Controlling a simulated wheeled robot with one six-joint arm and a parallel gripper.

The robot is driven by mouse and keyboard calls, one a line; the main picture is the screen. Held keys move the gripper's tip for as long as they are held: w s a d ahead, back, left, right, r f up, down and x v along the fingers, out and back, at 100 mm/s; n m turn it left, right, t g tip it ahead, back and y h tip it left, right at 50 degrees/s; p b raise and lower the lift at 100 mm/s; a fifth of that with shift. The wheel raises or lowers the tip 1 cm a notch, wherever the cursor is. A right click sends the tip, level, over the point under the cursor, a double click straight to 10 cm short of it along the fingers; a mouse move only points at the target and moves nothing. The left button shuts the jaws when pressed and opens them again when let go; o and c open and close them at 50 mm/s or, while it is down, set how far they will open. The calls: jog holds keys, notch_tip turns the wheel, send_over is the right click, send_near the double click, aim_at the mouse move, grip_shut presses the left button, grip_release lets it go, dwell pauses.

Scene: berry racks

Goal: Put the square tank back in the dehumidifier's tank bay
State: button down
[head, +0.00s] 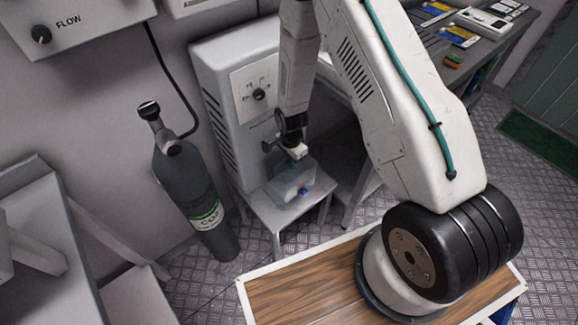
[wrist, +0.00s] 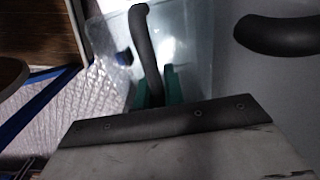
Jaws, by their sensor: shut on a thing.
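The square tank (head: 293,180) is a clear, box-like container with a small blue part on its side. It is at the grey stand (head: 262,205) in front of the dehumidifier (head: 213,75); I cannot tell whether it rests on it. My gripper (head: 297,152) points down at the tank's top and is shut on the tank. The grip point is unclear. The tank bay is not discernible.
A dark gas cylinder (head: 190,190) stands left of the stand. A workbench (head: 490,50) with small items is at the upper right. A wood-topped surface (head: 295,285) lies in front. Bare metal floor shows between it and the stand.

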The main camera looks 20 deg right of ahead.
jog(key=shift+w+a+f, duration=0.15)
jog(key=shift+f, duration=0.75)
jog(key=shift+w+a+f, duration=0.1)
jog(key=shift+f, duration=0.85)
jog(key=c, duration=1.5)
grip_release()
